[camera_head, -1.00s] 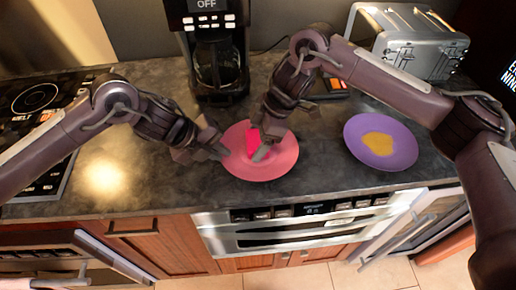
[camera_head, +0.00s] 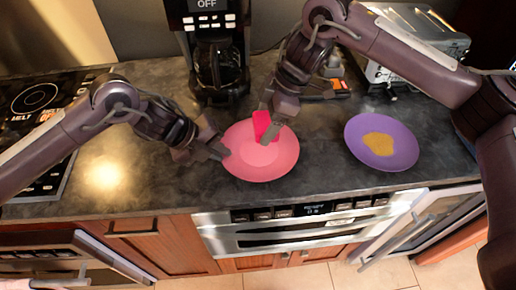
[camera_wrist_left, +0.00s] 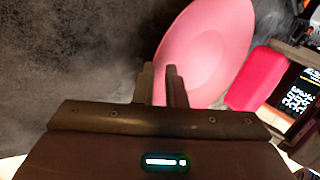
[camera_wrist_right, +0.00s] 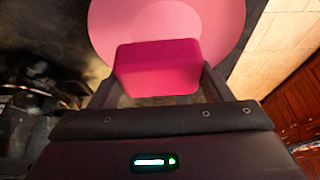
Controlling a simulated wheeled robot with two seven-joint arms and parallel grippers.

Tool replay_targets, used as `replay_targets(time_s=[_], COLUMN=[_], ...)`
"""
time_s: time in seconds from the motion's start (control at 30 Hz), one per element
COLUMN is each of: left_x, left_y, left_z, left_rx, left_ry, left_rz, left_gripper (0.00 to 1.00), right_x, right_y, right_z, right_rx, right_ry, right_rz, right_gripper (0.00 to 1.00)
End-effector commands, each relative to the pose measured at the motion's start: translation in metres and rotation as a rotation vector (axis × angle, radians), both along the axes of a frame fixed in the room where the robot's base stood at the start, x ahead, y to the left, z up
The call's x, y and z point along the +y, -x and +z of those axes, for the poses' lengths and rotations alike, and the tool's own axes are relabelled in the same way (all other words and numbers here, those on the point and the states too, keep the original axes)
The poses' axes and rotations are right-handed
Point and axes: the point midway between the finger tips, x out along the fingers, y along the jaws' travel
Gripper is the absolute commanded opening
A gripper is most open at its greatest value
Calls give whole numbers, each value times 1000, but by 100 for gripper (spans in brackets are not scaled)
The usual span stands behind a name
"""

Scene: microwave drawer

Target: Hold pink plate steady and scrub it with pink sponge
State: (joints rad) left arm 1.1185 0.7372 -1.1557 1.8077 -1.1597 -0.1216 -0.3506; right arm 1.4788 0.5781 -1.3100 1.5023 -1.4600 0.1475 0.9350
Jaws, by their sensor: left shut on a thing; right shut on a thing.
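The pink plate (camera_head: 260,160) lies on the dark counter; it also shows in the left wrist view (camera_wrist_left: 208,50) and the right wrist view (camera_wrist_right: 215,25). My left gripper (camera_head: 224,154) is shut on the plate's left rim; its fingers meet the rim in the left wrist view (camera_wrist_left: 165,78). My right gripper (camera_head: 268,130) is shut on the bright pink sponge (camera_head: 262,121), which sits between its fingers in the right wrist view (camera_wrist_right: 158,68). The sponge is over the plate's far part. I cannot tell whether it touches the plate.
A purple plate (camera_head: 382,148) with a yellow patch (camera_head: 379,145) lies to the right. A coffee maker (camera_head: 217,60) stands behind the pink plate, and a toaster (camera_head: 420,45) stands at the back right. A stovetop (camera_head: 40,98) is at the left. The counter's front edge is near.

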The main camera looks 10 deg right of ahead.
Motion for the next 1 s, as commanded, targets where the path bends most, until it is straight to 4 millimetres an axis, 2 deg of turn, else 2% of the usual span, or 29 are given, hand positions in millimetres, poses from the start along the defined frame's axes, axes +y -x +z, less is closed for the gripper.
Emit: replay_targets(time_s=[0.5, 0.67, 1.0], left_x=[2, 2, 2], left_y=[1, 1, 1], left_z=[-3, -4, -4], left_rx=[5, 5, 5], left_ry=[-7, -7, -7], left_rz=[1, 1, 1], left_gripper=[0, 0, 0], right_x=[-63, -71, -71], right_y=[0, 0, 0], right_z=[0, 0, 0], right_rx=[0, 0, 0], right_ry=[1, -1, -1], right_rz=[-2, -1, 0], right_gripper=[54, 54, 54])
